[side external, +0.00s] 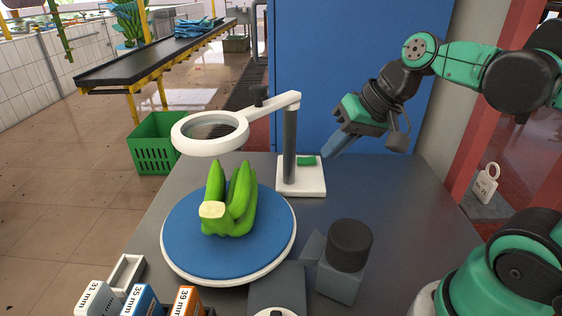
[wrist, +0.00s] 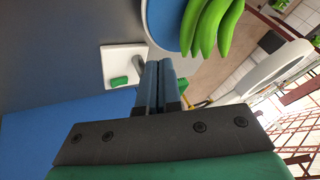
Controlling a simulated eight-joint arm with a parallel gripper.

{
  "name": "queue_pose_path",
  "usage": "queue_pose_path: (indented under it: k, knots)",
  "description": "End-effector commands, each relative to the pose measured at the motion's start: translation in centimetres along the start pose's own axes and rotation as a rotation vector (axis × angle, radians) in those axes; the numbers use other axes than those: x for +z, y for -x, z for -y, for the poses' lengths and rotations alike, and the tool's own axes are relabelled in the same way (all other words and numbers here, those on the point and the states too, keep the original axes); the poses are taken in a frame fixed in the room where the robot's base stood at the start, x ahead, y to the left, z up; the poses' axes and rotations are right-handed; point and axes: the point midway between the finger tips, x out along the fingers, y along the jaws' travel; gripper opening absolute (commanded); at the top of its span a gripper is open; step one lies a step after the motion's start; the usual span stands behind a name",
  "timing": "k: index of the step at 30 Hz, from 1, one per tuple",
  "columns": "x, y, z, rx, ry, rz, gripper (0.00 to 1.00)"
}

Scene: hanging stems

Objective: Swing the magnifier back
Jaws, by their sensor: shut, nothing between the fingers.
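The magnifier (side external: 240,118) is a white ring lens on a white arm, carried by a grey post (side external: 290,145) on a square white base (side external: 302,184). In the side view its ring hangs over the green bananas (side external: 230,205), which rest on a blue round turntable (side external: 180,235). My gripper (side external: 328,153) is to the right of the post, apart from it, pointing down and left. In the wrist view its blue fingers (wrist: 158,65) are together and empty. The ring (wrist: 275,68) shows at right there, and the base (wrist: 112,62) beyond the fingertips, with the post mostly hidden.
A dark cylinder on a grey block (side external: 345,270) stands at the front right. Marked size blocks (side external: 140,298) and a small white tray (side external: 126,272) are at the front left. A blue panel (side external: 350,60) rises behind the table. The table's right side (side external: 420,215) is clear.

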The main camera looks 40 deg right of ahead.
Motion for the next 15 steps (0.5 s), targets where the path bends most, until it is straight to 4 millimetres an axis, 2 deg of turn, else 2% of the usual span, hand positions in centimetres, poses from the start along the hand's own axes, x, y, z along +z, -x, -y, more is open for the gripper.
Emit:
queue_pose_path:
  k: [1, 3, 7, 9, 11, 15]
  knots:
    - [-0.9, 1.8, 0.1, -0.053, -0.137, 0.025, 0.00]
    - [-1.9, 4.3, 0.9, -0.148, -0.302, 0.060, 0.00]
    - [-3.3, 7.9, 2.1, -0.288, -0.494, 0.095, 0.00]
    - [-3.7, 8.7, 2.6, -0.329, -0.538, 0.104, 0.00]
    - [-3.8, 8.7, 2.9, -0.344, -0.550, 0.108, 0.00]
    - [-3.7, 7.1, 3.6, -0.346, -0.546, 0.112, 0.00]
